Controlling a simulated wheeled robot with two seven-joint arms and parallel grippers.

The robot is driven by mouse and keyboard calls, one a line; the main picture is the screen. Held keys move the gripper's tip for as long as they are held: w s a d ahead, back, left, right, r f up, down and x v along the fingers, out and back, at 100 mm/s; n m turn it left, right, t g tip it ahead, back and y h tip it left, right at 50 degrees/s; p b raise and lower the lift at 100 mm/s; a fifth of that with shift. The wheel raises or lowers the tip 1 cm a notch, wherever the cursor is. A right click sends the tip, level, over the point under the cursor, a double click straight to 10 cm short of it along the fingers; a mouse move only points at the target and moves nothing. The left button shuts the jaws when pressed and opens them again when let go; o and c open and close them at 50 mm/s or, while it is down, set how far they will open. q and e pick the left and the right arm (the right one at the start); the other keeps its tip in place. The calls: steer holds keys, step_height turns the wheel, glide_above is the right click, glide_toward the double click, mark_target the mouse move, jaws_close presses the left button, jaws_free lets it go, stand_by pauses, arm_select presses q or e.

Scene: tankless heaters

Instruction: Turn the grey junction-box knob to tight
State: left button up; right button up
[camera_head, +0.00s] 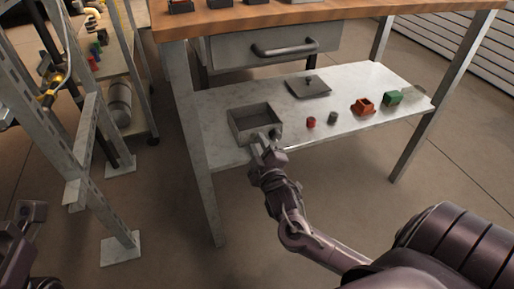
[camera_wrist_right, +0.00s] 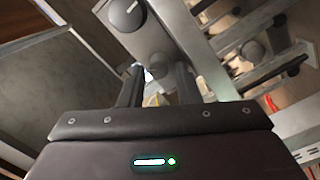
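The grey junction box (camera_head: 235,126) sits open on the lower shelf, near its front edge. A small dark knob (camera_head: 276,132) shows at its front right corner. In the right wrist view, a dark round knob with a white mark (camera_wrist_right: 125,14) is on a grey face, and a smaller grey knob (camera_wrist_right: 158,66) shows between my fingertips. My right gripper (camera_head: 262,140) is at the box's front; its fingers (camera_wrist_right: 158,82) stand apart around the smaller knob, and contact is unclear. My left gripper (camera_head: 30,212) is at the far left, away from the bench; its opening is unclear.
The shelf (camera_head: 225,100) also bears a grey lid (camera_head: 308,88), a red piece (camera_head: 311,122), a grey cylinder (camera_head: 332,118), an orange box (camera_head: 362,107) and a green box (camera_head: 391,98). The wooden bench top (camera_head: 330,12) and drawer (camera_head: 270,48) are above. A metal rack (camera_head: 85,150) stands left.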

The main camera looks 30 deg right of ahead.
steer(key=shift+w+d, duration=0.15)
steer(key=shift+w, duration=0.25)
jaws_close()
